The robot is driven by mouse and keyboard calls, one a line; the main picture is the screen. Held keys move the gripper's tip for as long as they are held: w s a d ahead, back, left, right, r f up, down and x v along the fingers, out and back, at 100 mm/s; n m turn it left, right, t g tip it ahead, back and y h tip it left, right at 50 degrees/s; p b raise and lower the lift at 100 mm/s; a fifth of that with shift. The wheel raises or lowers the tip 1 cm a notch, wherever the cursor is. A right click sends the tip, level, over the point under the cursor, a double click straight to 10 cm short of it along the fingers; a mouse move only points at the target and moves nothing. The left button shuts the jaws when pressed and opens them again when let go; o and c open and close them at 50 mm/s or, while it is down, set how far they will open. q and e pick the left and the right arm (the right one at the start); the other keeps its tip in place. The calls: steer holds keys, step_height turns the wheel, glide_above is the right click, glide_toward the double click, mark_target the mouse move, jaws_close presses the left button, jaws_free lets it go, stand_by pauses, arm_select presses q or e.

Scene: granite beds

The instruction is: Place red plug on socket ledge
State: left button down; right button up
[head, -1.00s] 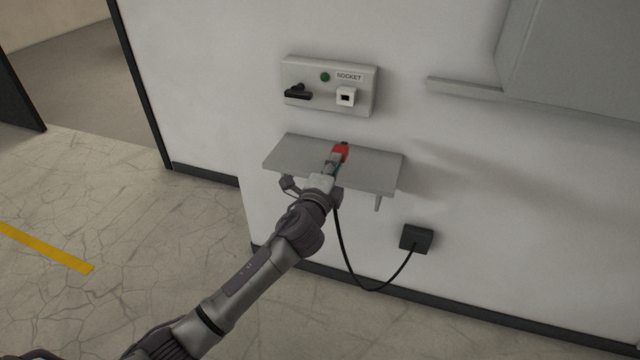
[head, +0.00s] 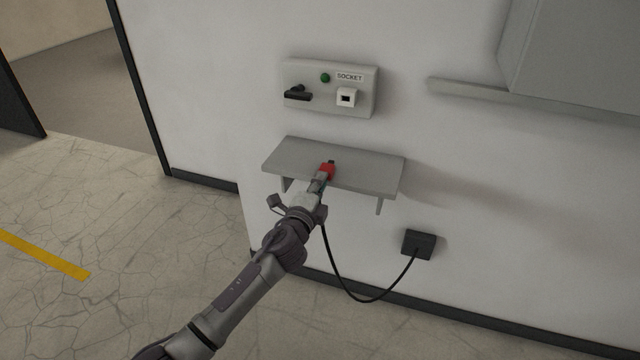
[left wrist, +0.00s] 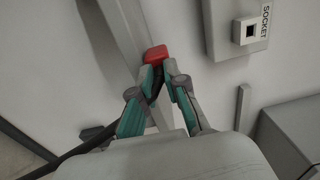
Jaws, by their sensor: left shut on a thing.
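The red plug (head: 327,170) is held at the tips of my left gripper (head: 322,179), over the front part of the grey socket ledge (head: 364,173) in the head view. In the left wrist view the red plug (left wrist: 155,54) sits between the two teal-padded fingers of my left gripper (left wrist: 161,72), with the ledge (left wrist: 124,40) behind it. I cannot tell whether the plug touches the ledge. The plug's lower part is hidden by the fingers. My right gripper is not in view.
The socket panel (head: 361,79) with a white socket (head: 346,97), green button (head: 325,77) and black handle (head: 298,94) is above the ledge. A black cable (head: 346,290) hangs to a dark wall box (head: 418,244). A grey cabinet (head: 578,60) is at upper right.

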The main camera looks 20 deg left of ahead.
arm_select(q)
steer(key=shift+f, duration=0.1)
steer(key=c, duration=1.2)
jaws_free()
